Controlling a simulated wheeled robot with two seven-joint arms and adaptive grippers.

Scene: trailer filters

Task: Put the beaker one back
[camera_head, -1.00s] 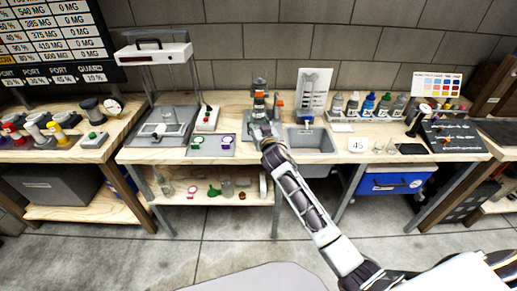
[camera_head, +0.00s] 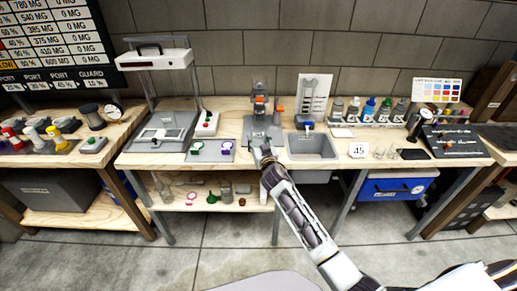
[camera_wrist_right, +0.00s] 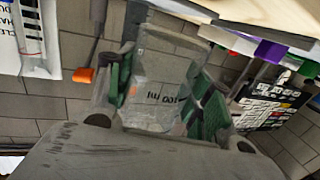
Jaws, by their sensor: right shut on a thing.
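A clear beaker (camera_wrist_right: 155,88) with dark markings that read like "100 ml" upside down fills the middle of the right wrist view. The green-padded fingers of my right gripper (camera_wrist_right: 163,96) are shut on it from both sides. In the head view my right gripper (camera_head: 265,150) is at the front of the bench, before the grey stand with orange parts (camera_head: 260,108) and left of the sink. The beaker is too small and hidden to make out there. Glassware (camera_head: 226,188) stands on the lower shelf. My left gripper is not in view.
The sink (camera_head: 312,147) lies just right of my gripper. A grey pad (camera_head: 211,154) with green and purple rings is to its left. A balance with a glass frame (camera_head: 160,130), bottles (camera_head: 370,108), a "45" card (camera_head: 358,149) and small clear glasses (camera_head: 379,153) stand on the bench.

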